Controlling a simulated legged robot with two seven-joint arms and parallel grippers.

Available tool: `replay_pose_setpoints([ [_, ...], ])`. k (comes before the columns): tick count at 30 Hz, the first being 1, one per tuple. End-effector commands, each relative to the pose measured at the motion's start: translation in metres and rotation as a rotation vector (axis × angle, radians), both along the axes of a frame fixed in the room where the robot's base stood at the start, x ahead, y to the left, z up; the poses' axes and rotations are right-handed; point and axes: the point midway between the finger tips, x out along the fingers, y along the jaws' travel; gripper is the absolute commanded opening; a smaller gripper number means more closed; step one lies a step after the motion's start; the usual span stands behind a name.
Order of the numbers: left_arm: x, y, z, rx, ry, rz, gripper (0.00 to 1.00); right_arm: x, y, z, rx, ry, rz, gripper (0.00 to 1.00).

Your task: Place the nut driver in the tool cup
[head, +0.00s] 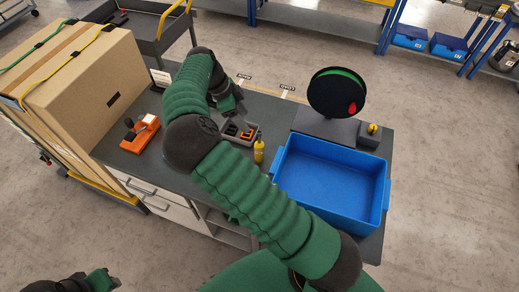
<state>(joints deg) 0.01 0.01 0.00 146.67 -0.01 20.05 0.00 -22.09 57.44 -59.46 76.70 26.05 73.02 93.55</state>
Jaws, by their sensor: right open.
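My right arm reaches across the workbench from the lower right. Its gripper (239,116) is open and points down over a small grey compartmented holder (257,130) with orange parts in it. The fingertips are small, and I cannot tell whether they touch anything. A small yellow upright item (259,153) stands just right of the holder; I cannot tell whether it is the nut driver. No tool cup can be made out for certain; my arm hides part of the bench. My left gripper (105,281) is at the bottom left, away from the bench, its jaws unclear.
A blue bin (281,168) fills the bench's right side. Behind it stand a black reel (337,93) and a dark box with a yellow knob (373,129). An orange tool (140,134) lies at left, near large cardboard boxes (95,80).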

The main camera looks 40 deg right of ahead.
Motion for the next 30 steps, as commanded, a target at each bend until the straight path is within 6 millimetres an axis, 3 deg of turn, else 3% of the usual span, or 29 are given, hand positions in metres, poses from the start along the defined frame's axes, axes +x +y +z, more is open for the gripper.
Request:
replay_pose_setpoints([
  [12,0.000,0.000,0.013,0.000,0.000,0.000,0.36,-0.023,-0.023,-0.087,-0.006,0.003,0.000,0.59],
  [17,0.000,0.000,0.017,0.000,0.000,0.000,0.36,-0.028,-0.030,-0.104,-0.003,0.003,0.002,0.59],
  [24,0.000,0.000,0.032,0.000,0.000,0.000,0.36,-0.040,-0.038,-0.143,-0.002,0.004,0.002,0.59],
  [30,0.000,0.000,0.031,0.000,0.000,-0.001,0.36,-0.040,-0.037,-0.151,-0.002,-0.001,0.004,0.59],
])
